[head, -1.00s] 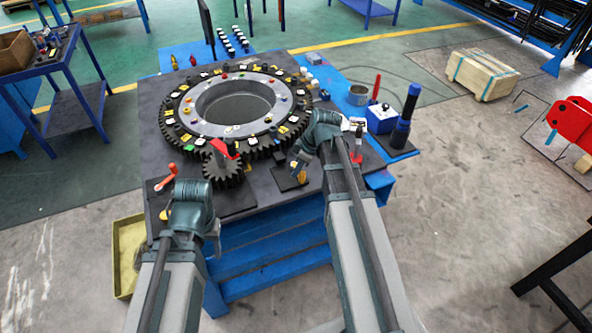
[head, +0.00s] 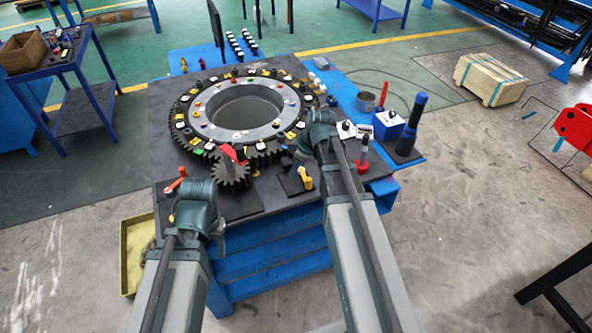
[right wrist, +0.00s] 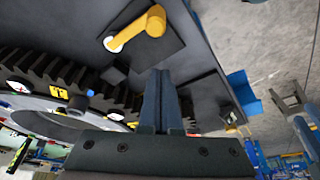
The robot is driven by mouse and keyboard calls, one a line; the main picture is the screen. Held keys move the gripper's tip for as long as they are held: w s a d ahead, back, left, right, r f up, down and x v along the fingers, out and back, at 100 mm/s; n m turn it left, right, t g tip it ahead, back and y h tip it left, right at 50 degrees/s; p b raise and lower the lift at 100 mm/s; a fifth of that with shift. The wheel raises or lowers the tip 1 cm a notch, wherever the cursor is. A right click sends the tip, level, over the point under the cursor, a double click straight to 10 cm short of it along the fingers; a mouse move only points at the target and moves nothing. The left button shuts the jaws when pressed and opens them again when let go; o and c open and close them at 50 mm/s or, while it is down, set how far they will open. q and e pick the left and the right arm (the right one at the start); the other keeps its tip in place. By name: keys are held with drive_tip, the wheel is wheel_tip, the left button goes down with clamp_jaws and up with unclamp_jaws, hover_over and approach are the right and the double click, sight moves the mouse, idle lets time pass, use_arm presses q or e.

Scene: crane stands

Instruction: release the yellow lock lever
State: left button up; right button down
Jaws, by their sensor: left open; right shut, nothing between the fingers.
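A large toothed ring (head: 187,146) with many small parts fills the table. The small gear (head: 232,178) has a red pointer. A red-orange lever (head: 176,180) is beside my left arm. A blue box (head: 388,125) and a black-and-blue post (head: 412,125) stand at right.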

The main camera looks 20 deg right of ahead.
use_arm(q)
wheel_tip(320, 180, up, 7)
drive_tip(key=p, duration=0.5)
drive_tip(key=shift+p, duration=0.4)
use_arm(e)
drive_tip(key=v, duration=0.7)
drive_tip(key=shift+w+d+r, duration=0.2)
drive_tip(key=shift+a, duration=0.1)
use_arm(q)
wheel_tip(320, 180, down, 4)
drive_tip(key=b, duration=0.4)
use_arm(e)
drive_tip(key=s+a+f+m+g+h, duration=0.1)
drive_tip(key=s+a+f+m+h, duration=0.1)
drive_tip(key=s+a, duration=0.6)
drive_tip(key=s+a+f+m+g+h, duration=0.1)
drive_tip(key=s+a+f+m+h, duration=0.1)
drive_tip(key=s+a, duration=0.7)
drive_tip(key=shift+a+f+m+g, duration=0.4)
drive_tip(key=shift+a+f+m, duration=0.15)
drive_tip(key=shift+a+m, duration=0.35)
